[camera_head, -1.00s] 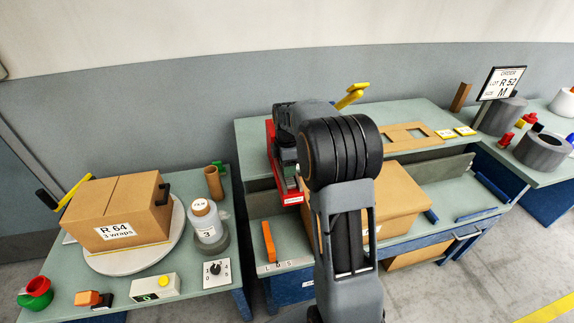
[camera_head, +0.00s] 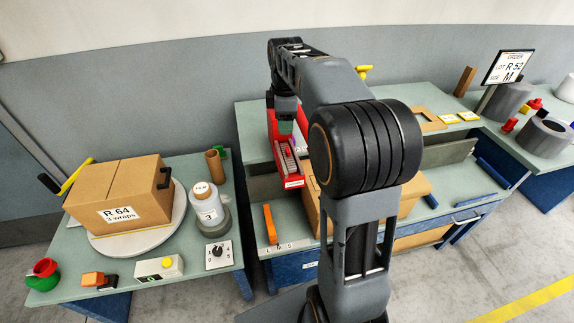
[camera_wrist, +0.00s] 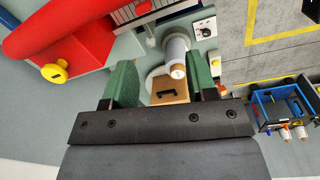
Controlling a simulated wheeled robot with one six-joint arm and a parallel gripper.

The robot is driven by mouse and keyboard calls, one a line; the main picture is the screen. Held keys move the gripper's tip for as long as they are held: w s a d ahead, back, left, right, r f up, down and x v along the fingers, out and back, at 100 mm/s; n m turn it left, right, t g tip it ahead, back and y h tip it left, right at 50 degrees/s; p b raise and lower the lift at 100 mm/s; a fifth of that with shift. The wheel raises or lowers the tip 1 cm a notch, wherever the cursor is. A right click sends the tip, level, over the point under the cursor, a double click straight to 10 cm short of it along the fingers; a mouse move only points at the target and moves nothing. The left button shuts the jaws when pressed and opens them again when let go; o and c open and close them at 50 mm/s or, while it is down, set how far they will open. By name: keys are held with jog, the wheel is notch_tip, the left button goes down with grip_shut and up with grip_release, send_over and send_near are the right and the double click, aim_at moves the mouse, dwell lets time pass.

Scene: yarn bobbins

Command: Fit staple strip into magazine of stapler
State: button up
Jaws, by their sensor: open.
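A red stapler (camera_head: 276,122) lies on the middle bench in the head view, partly hidden by my arm. Its front end has an open red tray with grey ribbed pieces (camera_head: 288,160) in it and a white label. I cannot tell whether these are a seated staple strip. My gripper (camera_head: 285,127) is above the red body, its green fingers pointing down. In the wrist view my gripper (camera_wrist: 160,75) is open, with nothing held between its fingers. A red curved body (camera_wrist: 60,30) with a yellow knob and a grey ribbed part (camera_wrist: 140,10) show at upper left.
A carton (camera_head: 125,203) stands on a turntable on the left bench, beside a white film bottle (camera_head: 206,208). An orange block (camera_head: 269,223) stands at the middle bench's front edge. Another carton (camera_head: 312,205) is partly behind my arm. Yellow cards (camera_head: 458,117) lie at the right.

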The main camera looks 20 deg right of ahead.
jog(key=s+a+f+m+t, duration=0.1)
jog(key=s+a+f+m, duration=0.1)
jog(key=s, duration=0.4)
jog(key=s+a+f+m+t, duration=0.1)
jog(key=s+a+f+m, duration=0.1)
jog(key=s+m, duration=0.5)
jog(key=s+a+f+m+t, duration=0.1)
jog(key=s+a+f+m, duration=0.1)
jog(key=s+a+m, duration=0.2)
jog(key=shift+s+a, duration=0.3)
jog(key=shift+s, duration=0.9)
jog(key=shift+c, duration=0.4)
